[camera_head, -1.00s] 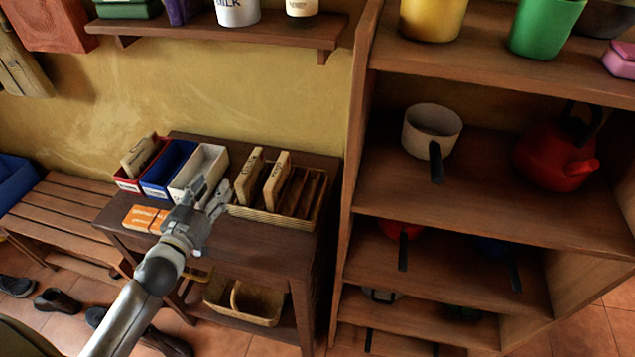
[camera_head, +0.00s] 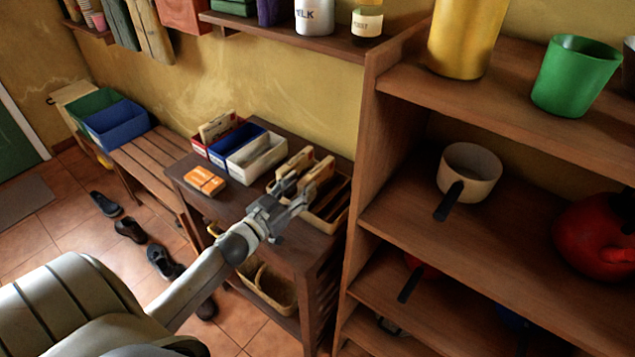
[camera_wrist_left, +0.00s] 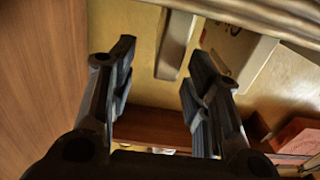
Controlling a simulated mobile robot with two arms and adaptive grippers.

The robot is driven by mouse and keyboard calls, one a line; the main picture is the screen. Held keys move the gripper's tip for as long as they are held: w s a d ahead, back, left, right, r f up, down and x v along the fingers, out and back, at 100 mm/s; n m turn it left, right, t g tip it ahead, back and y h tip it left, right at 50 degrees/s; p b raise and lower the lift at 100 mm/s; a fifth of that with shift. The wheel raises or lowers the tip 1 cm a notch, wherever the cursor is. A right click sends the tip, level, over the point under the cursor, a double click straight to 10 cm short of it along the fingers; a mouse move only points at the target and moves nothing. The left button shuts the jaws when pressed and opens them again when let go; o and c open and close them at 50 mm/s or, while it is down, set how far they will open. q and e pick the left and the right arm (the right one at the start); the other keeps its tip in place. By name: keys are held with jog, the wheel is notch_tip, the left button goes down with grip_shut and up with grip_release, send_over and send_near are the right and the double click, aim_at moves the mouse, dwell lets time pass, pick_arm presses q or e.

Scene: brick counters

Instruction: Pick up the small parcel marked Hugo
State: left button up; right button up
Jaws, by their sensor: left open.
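Two upright tan parcels, one at the left (camera_head: 296,165) and one at the right (camera_head: 320,170), stand in a slotted rack (camera_head: 325,228) on the dark side table. Another tan parcel (camera_head: 215,127) stands in the red bin. Any names on them are too small to read. My left gripper (camera_head: 294,190) is open and empty in front of the rack, partly covering it. In the left wrist view, a pale upright slab (camera_wrist_left: 176,45) shows beyond my open fingers and a pale piece with red marks (camera_wrist_left: 240,50) lies to the right; I cannot tell whether either is a parcel. My right gripper is not in view.
Blue (camera_head: 238,139) and white (camera_head: 262,158) bins and an orange pack (camera_head: 205,181) share the table. A shelf unit (camera_head: 385,130) with a pot (camera_head: 468,172) and a red kettle (camera_head: 597,235) stands close at right. A wall shelf (camera_head: 285,37) hangs above.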

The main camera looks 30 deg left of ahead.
aim_at(312, 174)
pick_arm(q)
jog(key=shift+w+d+r, duration=0.1)
jog(key=shift+w, duration=0.75)
jog(key=w+p, duration=0.1)
jog(key=w, duration=0.2)
jog(key=shift+w, duration=0.6)
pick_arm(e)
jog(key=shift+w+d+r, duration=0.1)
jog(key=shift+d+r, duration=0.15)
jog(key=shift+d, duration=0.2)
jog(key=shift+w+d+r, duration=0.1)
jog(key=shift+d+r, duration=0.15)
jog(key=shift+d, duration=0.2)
pick_arm(q)
jog(key=shift+c, duration=0.4)
grip_shut()
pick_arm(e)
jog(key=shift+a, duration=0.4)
